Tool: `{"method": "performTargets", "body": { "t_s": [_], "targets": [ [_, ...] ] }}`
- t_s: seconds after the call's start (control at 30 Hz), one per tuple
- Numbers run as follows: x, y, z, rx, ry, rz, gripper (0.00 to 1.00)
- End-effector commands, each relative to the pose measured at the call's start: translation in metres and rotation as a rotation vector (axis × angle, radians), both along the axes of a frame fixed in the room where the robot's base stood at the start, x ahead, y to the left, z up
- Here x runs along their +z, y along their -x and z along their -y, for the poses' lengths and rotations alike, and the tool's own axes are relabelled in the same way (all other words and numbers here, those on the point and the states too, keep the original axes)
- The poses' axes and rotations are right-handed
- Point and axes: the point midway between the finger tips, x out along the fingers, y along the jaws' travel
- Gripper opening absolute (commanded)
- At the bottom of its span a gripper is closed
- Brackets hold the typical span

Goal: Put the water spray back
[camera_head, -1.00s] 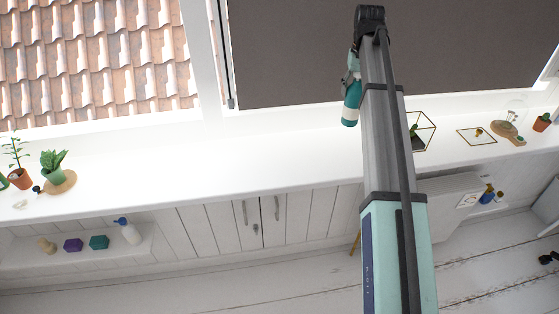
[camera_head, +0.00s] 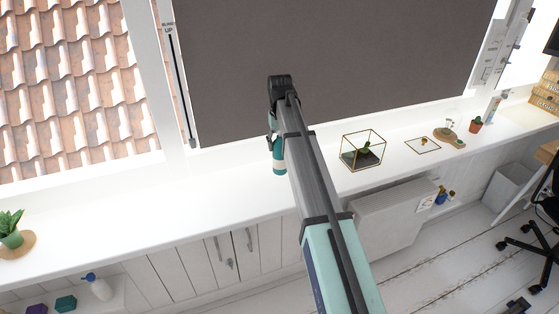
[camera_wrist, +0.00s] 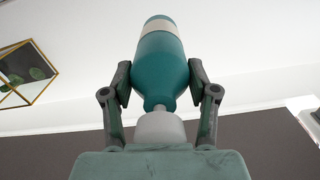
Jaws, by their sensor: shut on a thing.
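A glass terrarium (camera_head: 362,152) stands on the white worktop (camera_head: 140,208) right of my arm. A potted plant (camera_head: 11,232) is at the left. A white bottle with a blue top (camera_head: 98,287) is on the lower shelf. The worktop's middle stretch is clear.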

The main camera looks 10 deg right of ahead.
Motion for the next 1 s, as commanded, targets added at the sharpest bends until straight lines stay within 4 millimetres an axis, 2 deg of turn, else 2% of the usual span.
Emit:
{"method": "performTargets", "body": {
  "t_s": [0.1, 0.23, 0.47, 0.73, 1.0],
  "targets": [
    [-0.023, 0.001, 0.0, 0.0, 0.0, -0.002, 0.0],
    [-0.04, 0.0, 0.0, 0.0, 0.0, 0.0, 0.0],
    [-0.053, 0.0, 0.0, 0.0, 0.0, 0.0, 0.0],
    [-0.083, 0.0, 0.0, 0.0, 0.0, -0.001, 0.0],
    [-0.086, 0.0, 0.0, 0.0, 0.0, 0.001, 0.0]
  ]
}}
